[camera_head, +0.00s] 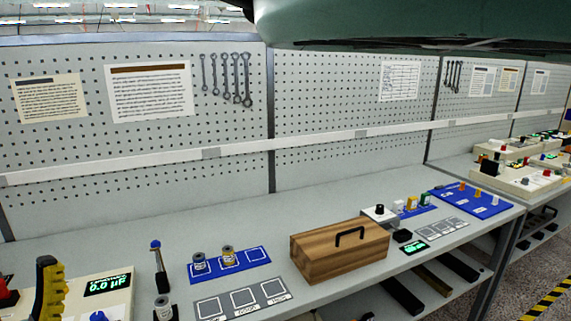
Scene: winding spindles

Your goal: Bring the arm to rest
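My gripper is not in view. A large dark green shape (415,22) hangs across the top right, very near the camera; I cannot tell whether it is part of my arm. Nothing else that looks like my arm shows. The pegboard workbench (330,205) fills the middle of the view. A wooden box with a black handle (322,262) stands on it, closed. A blue mat (255,257) to its left bears two small spools (228,255). A grey mat with square outlines (215,306) lies in front.
A beige device with a green display (75,302) stands at the left, beside a yellow and black part (47,290). A second blue mat (483,205) with small pegs lies at the right. Bare bench surface lies behind the box. Dark bars rest on the lower shelf.

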